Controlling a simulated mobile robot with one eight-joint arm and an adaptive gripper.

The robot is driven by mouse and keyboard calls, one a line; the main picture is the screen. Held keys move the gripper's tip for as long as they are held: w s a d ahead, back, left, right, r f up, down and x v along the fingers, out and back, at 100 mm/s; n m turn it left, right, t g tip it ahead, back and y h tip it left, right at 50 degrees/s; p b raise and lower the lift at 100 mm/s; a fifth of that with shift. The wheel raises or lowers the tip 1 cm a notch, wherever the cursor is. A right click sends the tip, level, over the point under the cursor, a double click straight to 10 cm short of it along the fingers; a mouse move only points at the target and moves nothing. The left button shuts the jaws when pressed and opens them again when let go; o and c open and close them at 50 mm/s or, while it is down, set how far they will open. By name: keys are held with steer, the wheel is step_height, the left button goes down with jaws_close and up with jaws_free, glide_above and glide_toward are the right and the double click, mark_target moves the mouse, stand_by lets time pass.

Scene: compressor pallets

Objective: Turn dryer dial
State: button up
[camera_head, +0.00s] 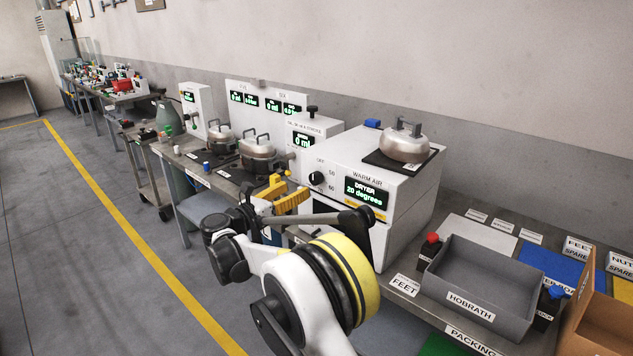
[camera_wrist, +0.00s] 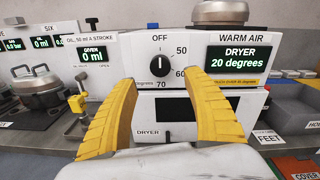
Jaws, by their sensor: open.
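The dryer is a white box (camera_head: 341,157) marked WARM AIR, and its display (camera_wrist: 239,59) reads "DRYER 20 degrees". Its dial (camera_head: 317,178) is a round black knob left of the display. In the wrist view the dial (camera_wrist: 160,66) shows between my fingers, with OFF above it and 50, 60 and 70 around its right side. Its white mark appears to point up toward OFF. My gripper (camera_wrist: 158,80) has yellow fingers spread apart, in front of the dial and apart from it as far as I can tell. It also shows in the head view (camera_head: 284,196).
A metal pot (camera_head: 404,145) sits on a dark pad on top of the dryer. To the left stand more pots (camera_head: 257,151) and an oil unit (camera_head: 303,140).

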mark_target(313, 179)
steer(key=b+x, duration=0.2)
steer(key=x, duration=0.7)
steer(key=shift+w+d, duration=0.2)
steer(key=c, duration=1.2)
